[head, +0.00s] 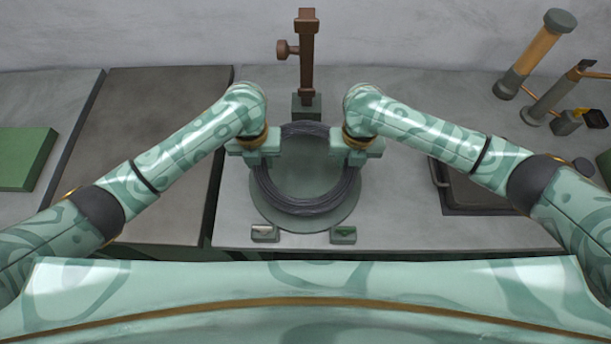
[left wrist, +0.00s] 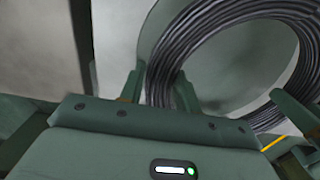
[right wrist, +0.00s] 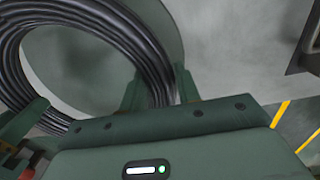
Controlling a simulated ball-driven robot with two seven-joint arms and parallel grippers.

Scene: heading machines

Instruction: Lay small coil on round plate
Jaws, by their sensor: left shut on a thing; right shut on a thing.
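The small coil (head: 306,207) is a ring of dark grey wire, over the round green plate (head: 304,178) in the head view. My left gripper (head: 262,158) is shut on the coil's left side; the coil also shows between its fingers in the left wrist view (left wrist: 160,75). My right gripper (head: 350,158) is shut on the coil's right side, and the coil shows in the right wrist view (right wrist: 140,50). The coil looks roughly level. I cannot tell whether it touches the plate or is slightly above it. The grippers hide parts of both coil sides.
A brown post (head: 307,55) on a dark green base stands behind the plate. Two small blocks (head: 265,233) (head: 343,235) sit at the plate's front edge. A dark tray (head: 470,190) lies to the right. Orange and grey cylinders (head: 535,55) stand at the back right.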

